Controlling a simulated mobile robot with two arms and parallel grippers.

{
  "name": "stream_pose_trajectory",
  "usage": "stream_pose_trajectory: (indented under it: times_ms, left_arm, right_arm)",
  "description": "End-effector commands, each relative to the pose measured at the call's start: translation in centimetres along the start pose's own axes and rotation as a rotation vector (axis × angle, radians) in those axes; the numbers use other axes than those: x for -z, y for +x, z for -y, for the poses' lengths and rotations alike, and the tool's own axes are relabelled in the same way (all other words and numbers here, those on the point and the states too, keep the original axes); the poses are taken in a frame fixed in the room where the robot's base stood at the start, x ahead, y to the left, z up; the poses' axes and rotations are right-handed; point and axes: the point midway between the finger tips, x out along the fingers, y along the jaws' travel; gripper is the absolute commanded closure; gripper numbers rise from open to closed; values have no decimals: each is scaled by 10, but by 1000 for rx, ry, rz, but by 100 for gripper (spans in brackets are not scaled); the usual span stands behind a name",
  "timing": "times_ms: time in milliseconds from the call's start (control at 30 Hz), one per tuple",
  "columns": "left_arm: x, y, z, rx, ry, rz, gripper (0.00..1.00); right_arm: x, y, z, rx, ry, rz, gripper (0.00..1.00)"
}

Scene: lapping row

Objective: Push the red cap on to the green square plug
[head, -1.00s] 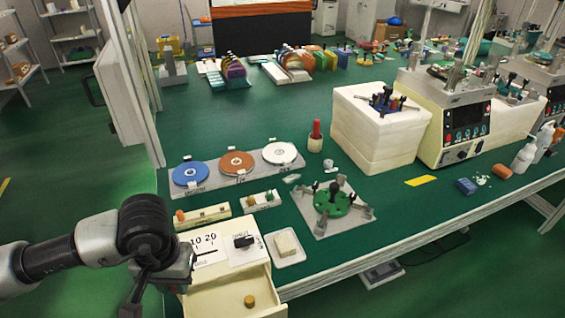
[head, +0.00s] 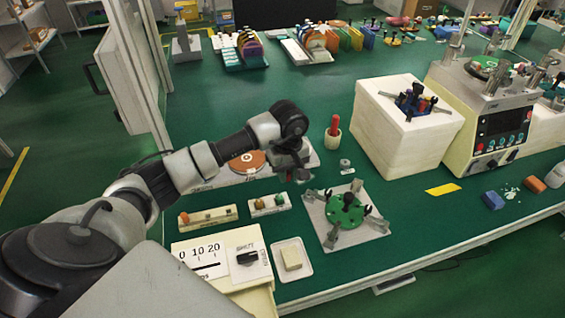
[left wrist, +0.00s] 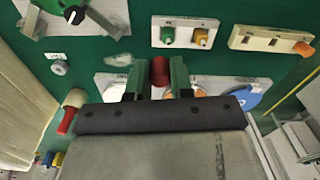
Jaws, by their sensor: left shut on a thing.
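My left gripper (head: 301,178) hangs over the right part of the row of round discs. In the left wrist view its green fingers (left wrist: 158,78) are shut on the red cap (left wrist: 159,70). The green square plug (head: 279,199) stands upright and bare at the right end of a small white block (head: 270,208). In the left wrist view the green plug (left wrist: 168,36) is apart from the cap. A yellow-orange plug (left wrist: 200,37) stands beside it. My right gripper is not in view.
A second block with an orange plug (head: 184,217) lies to the left. The fixture plate with a green disc (head: 346,210) is at right. A switch box (head: 246,258) and soap dish (head: 292,262) are in front.

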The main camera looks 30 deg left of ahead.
Motion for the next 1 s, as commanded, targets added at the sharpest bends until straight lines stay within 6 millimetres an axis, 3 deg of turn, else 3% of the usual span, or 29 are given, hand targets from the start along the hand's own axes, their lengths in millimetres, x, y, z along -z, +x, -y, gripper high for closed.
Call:
stream_pose_trajectory:
  times_ms: [100, 200, 700, 1000]
  left_arm:
    - [18, 10, 8, 0, -126, 3, 100]
    - [24, 14, 10, -1, -164, 0, 100]
    - [24, 16, 10, -1, -167, -2, 100]
    - [24, 42, 10, -1, -166, 0, 100]
  right_arm:
    - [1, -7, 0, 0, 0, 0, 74]
    - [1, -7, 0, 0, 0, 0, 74]
    - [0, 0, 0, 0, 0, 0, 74]
    - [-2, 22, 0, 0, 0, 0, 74]
